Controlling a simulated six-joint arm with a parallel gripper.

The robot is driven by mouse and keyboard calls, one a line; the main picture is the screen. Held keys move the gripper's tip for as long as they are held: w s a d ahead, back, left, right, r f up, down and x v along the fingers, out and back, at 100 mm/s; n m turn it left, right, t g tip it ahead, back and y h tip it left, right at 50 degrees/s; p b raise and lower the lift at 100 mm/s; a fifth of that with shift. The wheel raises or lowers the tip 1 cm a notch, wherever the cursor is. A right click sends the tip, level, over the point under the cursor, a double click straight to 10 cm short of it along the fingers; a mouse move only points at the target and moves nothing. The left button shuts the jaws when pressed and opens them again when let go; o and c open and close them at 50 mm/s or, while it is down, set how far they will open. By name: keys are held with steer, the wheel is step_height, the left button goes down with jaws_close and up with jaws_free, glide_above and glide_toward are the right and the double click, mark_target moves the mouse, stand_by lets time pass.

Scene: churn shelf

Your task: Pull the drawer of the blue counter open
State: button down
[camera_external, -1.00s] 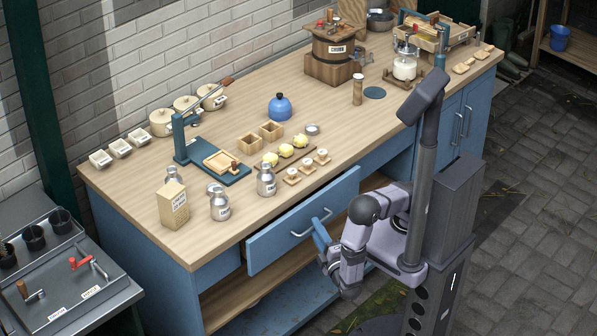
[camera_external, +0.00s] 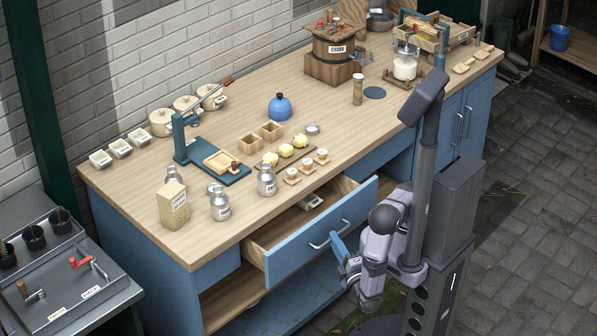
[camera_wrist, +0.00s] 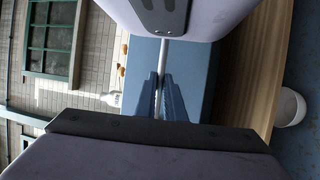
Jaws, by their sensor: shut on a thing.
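The blue counter (camera_external: 160,245) has a wooden top. Its blue-fronted drawer (camera_external: 300,252) stands partly open, with a wooden inside and a small pale object (camera_external: 311,201) showing in it. My gripper (camera_external: 338,246) is at the drawer's silver bar handle (camera_external: 325,240), in front of the drawer face. In the wrist view the two blue fingers (camera_wrist: 161,98) are closed around the handle bar (camera_wrist: 163,57). The exact contact at the fingertips is partly hidden.
Milk cans (camera_external: 220,204), a carton (camera_external: 173,205) and small cups stand along the countertop above the drawer. A lower shelf (camera_external: 238,292) lies under it. A grey side table (camera_external: 70,290) is at left. Paved floor is clear at right.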

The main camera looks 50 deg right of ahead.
steer(key=shift+s, duration=0.35)
steer(key=c, duration=1.8)
jaws_free()
steer(key=shift+c, duration=0.2)
step_height(320, 180, up, 6)
steer(key=s+a+p, duration=0.1)
steer(key=s+p, duration=0.1)
steer(key=p, duration=0.3)
steer(key=shift+s+r+p, duration=0.25)
steer(key=shift+s+p, duration=0.1)
steer(key=shift+p, duration=0.05)
